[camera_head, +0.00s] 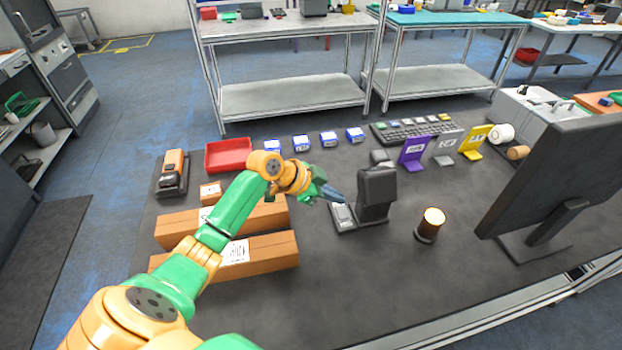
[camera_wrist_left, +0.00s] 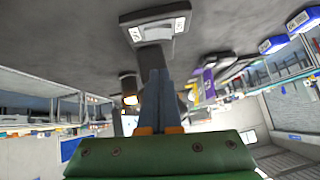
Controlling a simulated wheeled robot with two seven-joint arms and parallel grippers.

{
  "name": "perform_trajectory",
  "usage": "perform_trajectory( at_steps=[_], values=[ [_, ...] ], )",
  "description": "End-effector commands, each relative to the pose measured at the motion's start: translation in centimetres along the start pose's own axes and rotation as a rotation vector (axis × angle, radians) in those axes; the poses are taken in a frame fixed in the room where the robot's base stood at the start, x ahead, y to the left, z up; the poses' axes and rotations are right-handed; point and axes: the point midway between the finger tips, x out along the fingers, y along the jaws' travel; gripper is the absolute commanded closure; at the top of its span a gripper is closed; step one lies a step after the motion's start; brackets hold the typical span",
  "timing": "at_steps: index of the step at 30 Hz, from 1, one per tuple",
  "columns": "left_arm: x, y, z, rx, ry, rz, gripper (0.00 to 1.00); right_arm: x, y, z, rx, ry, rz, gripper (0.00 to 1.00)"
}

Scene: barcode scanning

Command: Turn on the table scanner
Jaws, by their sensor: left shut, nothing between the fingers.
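The table scanner (camera_head: 376,190) is a dark upright head on a flat base with a light grey plate, standing near the middle of the grey table. It also shows upside down in the left wrist view (camera_wrist_left: 155,54), with its base at the top. My left gripper (camera_head: 338,196) is shut and empty, its fingertips just left of the scanner head and above the base. In the left wrist view its two fingers (camera_wrist_left: 158,88) are together and overlap the scanner head. Whether they touch it, I cannot tell. My right gripper is not in view.
A glowing lamp (camera_head: 431,224) and a monitor (camera_head: 560,170) stand to the right. Long cardboard boxes (camera_head: 262,254) lie under my left arm. A red tray (camera_head: 228,154), blue-and-white boxes (camera_head: 328,139), a keyboard (camera_head: 405,131) and a handheld scanner (camera_head: 173,172) lie farther back.

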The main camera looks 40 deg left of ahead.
Motion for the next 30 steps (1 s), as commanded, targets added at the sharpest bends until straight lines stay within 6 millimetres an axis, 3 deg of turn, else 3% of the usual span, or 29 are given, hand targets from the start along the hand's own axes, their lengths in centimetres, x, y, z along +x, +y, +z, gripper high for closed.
perform_trajectory(
  at_steps=[6, 12, 24, 30],
  values=[
    [-4.7, 0.1, 0.7, 0.005, -0.005, -0.004, 1.00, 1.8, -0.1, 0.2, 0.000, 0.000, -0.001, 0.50],
    [-7.6, 0.1, 0.6, 0.002, -0.004, -0.002, 1.00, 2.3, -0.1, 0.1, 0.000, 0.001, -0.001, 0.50],
    [-8.3, 0.1, 0.5, 0.003, -0.003, 0.001, 1.00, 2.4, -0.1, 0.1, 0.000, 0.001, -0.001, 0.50],
    [-7.2, -0.8, 0.7, 0.030, 0.001, -0.001, 1.00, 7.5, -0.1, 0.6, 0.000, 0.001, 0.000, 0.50]
  ],
)
